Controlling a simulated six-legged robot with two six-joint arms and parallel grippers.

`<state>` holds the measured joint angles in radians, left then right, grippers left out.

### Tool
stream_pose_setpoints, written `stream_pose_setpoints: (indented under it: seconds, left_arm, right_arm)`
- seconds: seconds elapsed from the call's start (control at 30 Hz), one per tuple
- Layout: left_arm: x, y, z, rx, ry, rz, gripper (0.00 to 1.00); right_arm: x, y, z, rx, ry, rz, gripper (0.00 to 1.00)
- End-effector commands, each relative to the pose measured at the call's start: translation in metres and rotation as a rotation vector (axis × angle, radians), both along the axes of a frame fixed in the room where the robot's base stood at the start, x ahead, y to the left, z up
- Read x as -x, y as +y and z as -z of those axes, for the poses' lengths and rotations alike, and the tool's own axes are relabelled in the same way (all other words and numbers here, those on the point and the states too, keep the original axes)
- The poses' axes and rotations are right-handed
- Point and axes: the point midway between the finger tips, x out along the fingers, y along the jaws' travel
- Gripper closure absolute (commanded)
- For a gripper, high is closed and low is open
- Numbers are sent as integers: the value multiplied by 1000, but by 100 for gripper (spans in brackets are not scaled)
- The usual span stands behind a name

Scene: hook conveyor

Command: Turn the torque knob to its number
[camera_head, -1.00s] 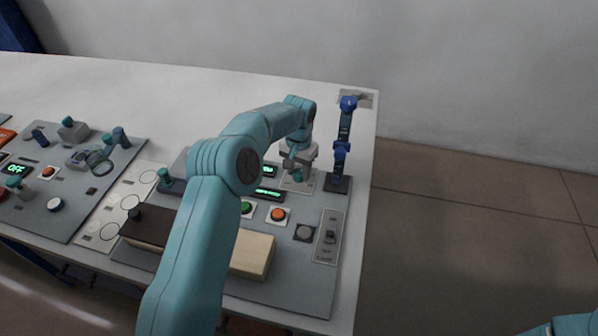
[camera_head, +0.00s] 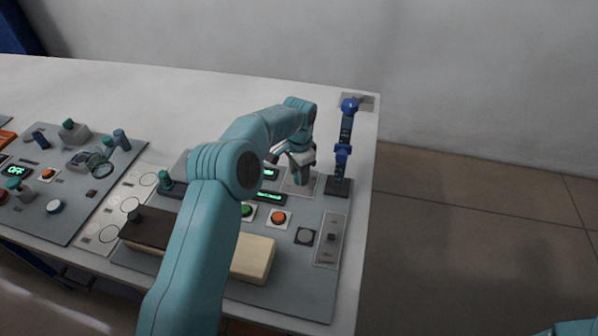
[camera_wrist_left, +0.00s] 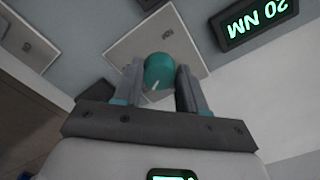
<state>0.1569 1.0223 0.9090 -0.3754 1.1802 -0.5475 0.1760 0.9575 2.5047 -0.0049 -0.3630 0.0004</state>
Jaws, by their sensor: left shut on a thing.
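The torque knob (camera_wrist_left: 159,71) is a round teal knob with a white pointer line, standing on a light square plate (camera_wrist_left: 158,45) in the left wrist view. My left gripper (camera_wrist_left: 160,84) has a finger on either side of the knob and is shut on it. In the head view my left gripper (camera_head: 300,172) reaches down over the plate at the back right of the grey panel and hides the knob. A dark display (camera_wrist_left: 254,20) beside it shows "20 NM" in green, upside down in the wrist view. My right gripper is not in view.
An orange button (camera_head: 278,218), a grey button (camera_head: 305,236) and a switch plate (camera_head: 328,240) lie in front. A pale block (camera_head: 254,258) sits nearer. The table's right edge is close.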

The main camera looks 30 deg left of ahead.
Motion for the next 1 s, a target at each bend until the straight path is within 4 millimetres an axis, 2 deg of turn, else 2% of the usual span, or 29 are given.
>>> stream_pose_setpoints:
  seconds: [0.37,0.4,0.47,0.8,0.87,1.0]
  left_arm:
    - [-1,0,-1,-1,-5,2,89]
    - [-1,0,-1,-1,-5,2,49]
    - [-1,0,-1,0,-4,2,33]
    - [-1,0,-4,0,-4,2,33]
    - [-1,0,-10,-1,-5,2,33]
    - [-2,0,-37,0,-8,1,33]
  right_arm:
    - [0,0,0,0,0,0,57]
    - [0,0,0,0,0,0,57]
    - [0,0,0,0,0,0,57]
    - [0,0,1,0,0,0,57]
    - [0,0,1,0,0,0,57]
    - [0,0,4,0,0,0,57]
